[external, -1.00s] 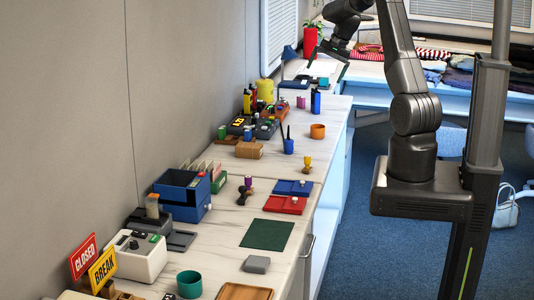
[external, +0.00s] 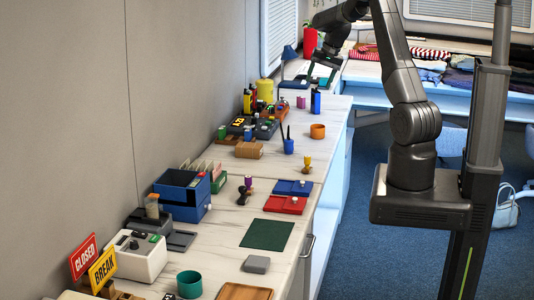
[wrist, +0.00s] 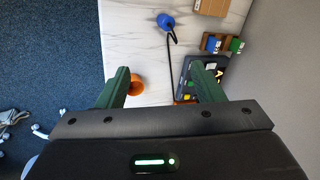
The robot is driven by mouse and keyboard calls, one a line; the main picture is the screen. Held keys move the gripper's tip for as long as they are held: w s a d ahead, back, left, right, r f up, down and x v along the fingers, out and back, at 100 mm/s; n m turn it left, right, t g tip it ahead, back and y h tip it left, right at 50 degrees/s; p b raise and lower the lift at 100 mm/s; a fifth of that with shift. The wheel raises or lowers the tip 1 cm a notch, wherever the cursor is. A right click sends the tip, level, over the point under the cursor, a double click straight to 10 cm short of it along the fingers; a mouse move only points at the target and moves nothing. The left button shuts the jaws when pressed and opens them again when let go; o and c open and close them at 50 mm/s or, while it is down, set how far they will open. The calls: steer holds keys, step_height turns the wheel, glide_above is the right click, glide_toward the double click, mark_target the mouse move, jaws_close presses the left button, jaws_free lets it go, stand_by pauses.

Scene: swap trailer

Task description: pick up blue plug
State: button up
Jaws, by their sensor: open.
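My gripper (external: 322,80) is above the far part of the counter, well apart from the plug. In the wrist view my gripper (wrist: 160,70) has its two green fingers wide apart with nothing between them.
An orange cup (wrist: 137,84) is by the left finger. A dark device with a lit display (external: 239,122) is by the wall. Upright blue (external: 315,103) and yellow (external: 265,90) containers stand behind.

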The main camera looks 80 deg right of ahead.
mark_target(289, 140)
steer(key=w+f+n+b, duration=0.2)
steer(key=w+f+n, duration=0.1)
steer(key=f, duration=0.6)
steer(key=w+f+n+g+b, duration=0.1)
steer(key=w+f, duration=0.3)
steer(key=f, duration=0.4)
steer(key=w+f+n+g+h+b, duration=0.1)
steer(key=w+f+n+b, duration=0.2)
steer(key=f, duration=0.6)
steer(key=shift+w+f+n, duration=0.35)
steer(key=shift+w+n, duration=0.25)
steer(key=shift+n, duration=0.2)
steer(key=c, duration=1.1)
